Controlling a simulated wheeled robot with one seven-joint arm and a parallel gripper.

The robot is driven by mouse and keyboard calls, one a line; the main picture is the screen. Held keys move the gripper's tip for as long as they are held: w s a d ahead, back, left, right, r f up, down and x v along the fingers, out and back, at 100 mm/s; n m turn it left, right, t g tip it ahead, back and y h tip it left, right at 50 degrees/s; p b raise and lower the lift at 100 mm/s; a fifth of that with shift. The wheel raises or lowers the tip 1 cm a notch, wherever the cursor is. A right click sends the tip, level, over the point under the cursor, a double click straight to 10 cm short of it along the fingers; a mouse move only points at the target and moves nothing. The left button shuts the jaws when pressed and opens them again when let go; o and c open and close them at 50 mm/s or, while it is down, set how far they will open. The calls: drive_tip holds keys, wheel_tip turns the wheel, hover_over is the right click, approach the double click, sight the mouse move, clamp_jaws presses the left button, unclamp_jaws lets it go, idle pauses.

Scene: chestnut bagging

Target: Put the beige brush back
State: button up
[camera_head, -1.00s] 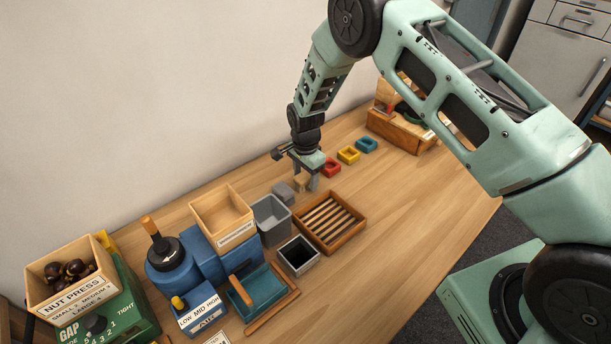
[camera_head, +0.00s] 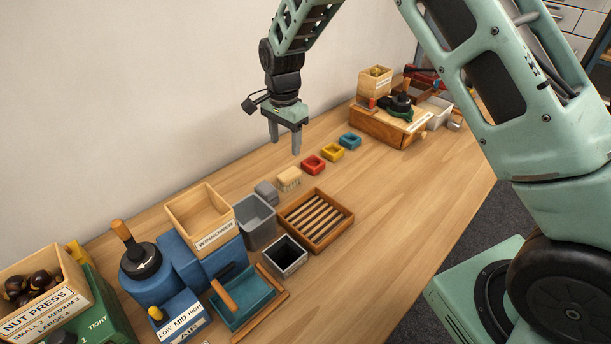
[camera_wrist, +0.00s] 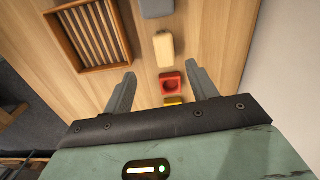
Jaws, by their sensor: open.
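The beige brush (camera_head: 289,179) lies on the table between a grey block (camera_head: 267,193) and a red small tray. It also shows in the wrist view (camera_wrist: 164,49), ahead of my fingertips. My gripper (camera_head: 285,147) is open and empty, held above the table over the row of small things. In the wrist view its two fingers (camera_wrist: 159,78) are spread apart, with the red tray (camera_wrist: 172,88) between them.
Yellow (camera_head: 333,152) and blue (camera_head: 350,141) small trays continue the row. A slatted wooden tray (camera_head: 347,222), a grey bin (camera_head: 256,226) and a blue winnower (camera_head: 203,258) stand nearby. A wooden station (camera_head: 372,127) is at the back. The right side of the table is clear.

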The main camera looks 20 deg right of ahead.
drive_tip(key=s+a+r+n+y, duration=0.1)
drive_tip(key=s+a+r+n, duration=0.35)
drive_tip(key=s, duration=0.45)
drive_tip(key=s+a+r+n, duration=0.4)
drive_tip(key=s+r+n, duration=0.1)
drive_tip(key=s, duration=0.4)
drive_tip(key=s+d+r+n, duration=0.2)
drive_tip(key=s+n, duration=0.9)
drive_tip(key=s, duration=0.8)
drive_tip(key=shift+d+h, duration=0.3)
drive_tip(key=shift+d, duration=0.3)
drive_tip(key=shift+f+b, duration=0.55)
drive_tip(key=shift+b, duration=0.1)
